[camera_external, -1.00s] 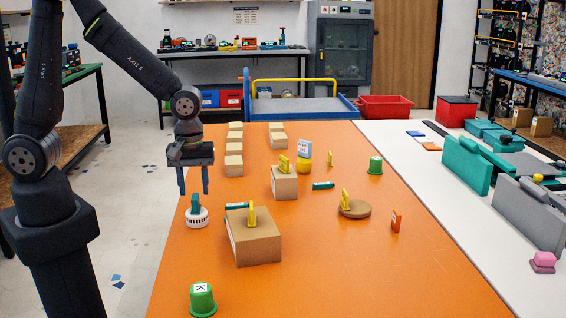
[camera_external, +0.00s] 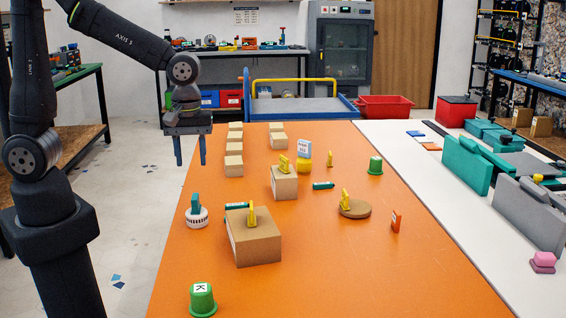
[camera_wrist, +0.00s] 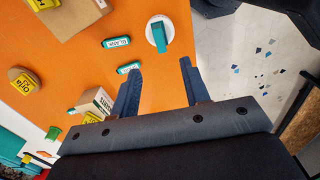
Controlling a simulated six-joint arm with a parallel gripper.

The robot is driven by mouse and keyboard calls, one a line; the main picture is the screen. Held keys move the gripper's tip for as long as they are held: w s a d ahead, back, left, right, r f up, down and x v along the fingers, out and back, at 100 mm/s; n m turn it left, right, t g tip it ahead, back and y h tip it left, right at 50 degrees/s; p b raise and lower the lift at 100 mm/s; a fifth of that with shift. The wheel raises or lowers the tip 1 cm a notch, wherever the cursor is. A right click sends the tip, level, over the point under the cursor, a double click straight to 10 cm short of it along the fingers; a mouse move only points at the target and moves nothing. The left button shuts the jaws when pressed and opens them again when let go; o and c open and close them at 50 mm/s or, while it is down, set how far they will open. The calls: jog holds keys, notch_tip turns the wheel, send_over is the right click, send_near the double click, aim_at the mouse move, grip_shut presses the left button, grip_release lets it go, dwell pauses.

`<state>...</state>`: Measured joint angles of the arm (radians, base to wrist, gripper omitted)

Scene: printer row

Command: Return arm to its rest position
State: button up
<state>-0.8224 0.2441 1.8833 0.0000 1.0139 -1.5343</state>
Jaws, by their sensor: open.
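My gripper (camera_external: 190,151) hangs at the left edge of the orange table in the external view, fingers pointing down. It is open and nothing is between its fingers. In the wrist view my gripper (camera_wrist: 159,79) shows its two dark blue fingers spread apart over the orange surface. Below it in the external view, a white round base with a teal upright piece (camera_external: 196,212) stands on the table, clear of the fingers. It also shows in the wrist view as a white disc with a teal block (camera_wrist: 158,35).
The orange table (camera_external: 330,270) holds a large cardboard box (camera_external: 258,246), a smaller box (camera_external: 284,183), a round brown disc (camera_external: 356,210), and green cups (camera_external: 203,299) and (camera_external: 375,165). Several boxes line the back left. The floor left of the table is open.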

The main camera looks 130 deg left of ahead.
aim_at(195, 196)
jog(key=shift+f, duration=5.05)
